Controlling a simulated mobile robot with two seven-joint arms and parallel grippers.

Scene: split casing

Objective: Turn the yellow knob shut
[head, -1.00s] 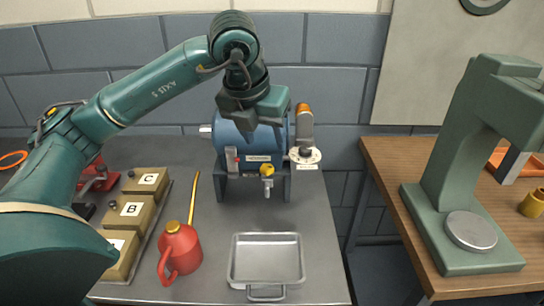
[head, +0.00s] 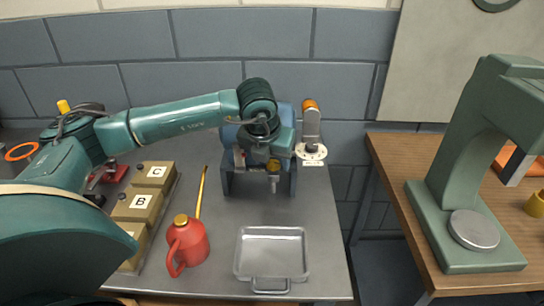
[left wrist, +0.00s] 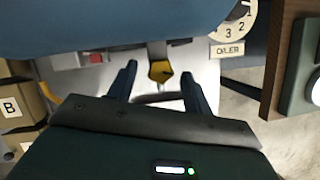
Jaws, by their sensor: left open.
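The yellow knob (head: 273,164) sits on the front of the blue casing (head: 229,131), above a small spout, and is in shade under my left gripper. My left gripper (head: 270,155) is open and empty, reaching down over the casing's front; its fingers are hard to make out in the head view. In the left wrist view, the knob (left wrist: 160,72) shows between the two dark fingertips (left wrist: 159,76), with a gap on each side. I cannot tell how far beyond the tips it lies. The casing (left wrist: 110,25) fills the top there. My right gripper is not in view.
A numbered dial (head: 312,152) stands right of the casing. A red oil can (head: 187,244) and lettered boxes (head: 137,206) stand to the left. An empty metal tray (head: 272,232) lies in front. A green press (head: 443,165) stands on the wooden table at right.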

